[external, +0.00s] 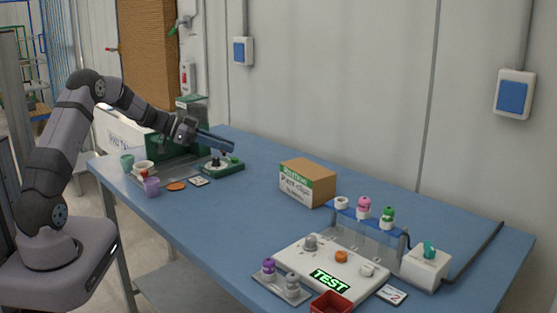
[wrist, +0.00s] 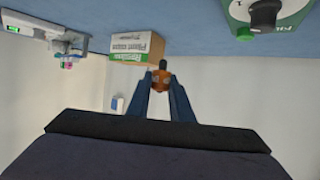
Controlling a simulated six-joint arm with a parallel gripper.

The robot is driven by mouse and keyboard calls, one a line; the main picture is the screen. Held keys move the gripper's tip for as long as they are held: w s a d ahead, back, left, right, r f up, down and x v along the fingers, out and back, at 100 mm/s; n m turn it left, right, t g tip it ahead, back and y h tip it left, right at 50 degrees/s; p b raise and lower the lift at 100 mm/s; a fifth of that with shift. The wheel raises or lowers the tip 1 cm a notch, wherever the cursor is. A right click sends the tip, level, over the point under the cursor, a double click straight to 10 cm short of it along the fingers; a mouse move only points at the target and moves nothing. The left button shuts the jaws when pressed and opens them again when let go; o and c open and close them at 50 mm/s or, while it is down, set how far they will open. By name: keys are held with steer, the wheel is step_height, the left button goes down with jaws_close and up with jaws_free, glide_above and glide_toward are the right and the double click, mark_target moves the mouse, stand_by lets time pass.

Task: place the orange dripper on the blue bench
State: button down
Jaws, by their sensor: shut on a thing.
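My gripper (wrist: 161,84) is shut on a small orange piece with a dark tip, which looks like the orange dripper (wrist: 160,80). In the external view my gripper (external: 231,149) is above the far left part of the blue bench (external: 250,205), near a green-based device (external: 225,170). The held dripper is too small there to make out clearly. In the wrist view the picture is upside down, with the bench (wrist: 190,30) along the top; the dripper appears held clear of it.
A cardboard box (external: 308,183) stands mid-bench. A white test unit (external: 320,267) with small parts, a clear rack (external: 365,234) and a red tray (external: 331,304) fill the right end. Small cups (external: 152,187) and an orange disc (external: 176,186) are at left. The bench between disc and box is clear.

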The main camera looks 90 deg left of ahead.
mark_target(226, 186)
steer(key=shift+f, duration=5)
steer(key=shift+f, duration=0.15)
steer(key=c, duration=1.6)
jaws_free()
steer(key=v, duration=0.5)
steer(key=shift+s+r, duration=0.15)
steer(key=shift+r, duration=0.3)
step_height(226, 186, up, 6)
steer(key=shift+r, duration=0.25)
